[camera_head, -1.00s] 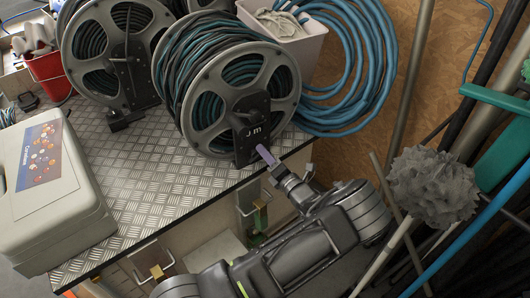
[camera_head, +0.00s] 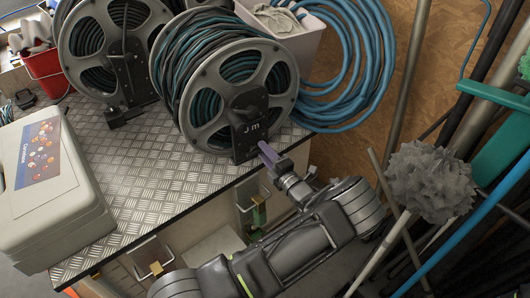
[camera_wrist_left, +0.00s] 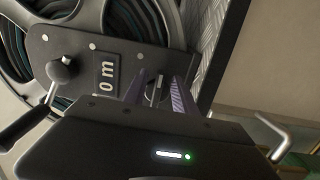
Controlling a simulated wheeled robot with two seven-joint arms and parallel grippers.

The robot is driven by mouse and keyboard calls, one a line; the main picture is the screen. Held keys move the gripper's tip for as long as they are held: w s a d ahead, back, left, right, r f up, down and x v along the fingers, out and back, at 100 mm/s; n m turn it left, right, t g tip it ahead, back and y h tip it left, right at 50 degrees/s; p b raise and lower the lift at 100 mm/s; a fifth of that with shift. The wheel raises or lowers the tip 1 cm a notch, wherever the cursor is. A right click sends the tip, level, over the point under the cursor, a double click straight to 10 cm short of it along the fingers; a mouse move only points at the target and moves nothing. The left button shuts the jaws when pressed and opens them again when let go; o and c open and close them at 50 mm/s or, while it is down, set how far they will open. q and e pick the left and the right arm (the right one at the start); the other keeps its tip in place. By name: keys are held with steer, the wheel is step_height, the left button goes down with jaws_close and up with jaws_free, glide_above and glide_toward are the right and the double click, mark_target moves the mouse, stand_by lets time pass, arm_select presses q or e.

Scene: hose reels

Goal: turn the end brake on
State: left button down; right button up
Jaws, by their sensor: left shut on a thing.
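The end reel (camera_head: 222,95), wound with dark and teal hose, stands at the edge of the metal-topped bench. Its black end plate (camera_head: 249,128) carries a label; the plate also shows in the left wrist view (camera_wrist_left: 118,62), with a label partly reading "0 m". My left gripper (camera_head: 267,152) reaches the lower part of this plate from the lower right. My right gripper is not in view.
A second reel (camera_head: 112,45) stands behind left. A pale case (camera_head: 50,185) lies on the bench, blue hose (camera_head: 365,90) hangs behind, and poles with a grey mop head (camera_head: 432,182) stand right.

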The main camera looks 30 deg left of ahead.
arm_select(q)
steer(key=shift+s+f, duration=0.1)
steer(key=shift+f, duration=0.05)
steer(key=c, duration=1.1)
jaws_free()
steer(key=b+v, duration=0.1)
steer(key=v, duration=0.6)
steer(key=shift+s+d, duration=0.1)
steer(key=shift+d, duration=0.25)
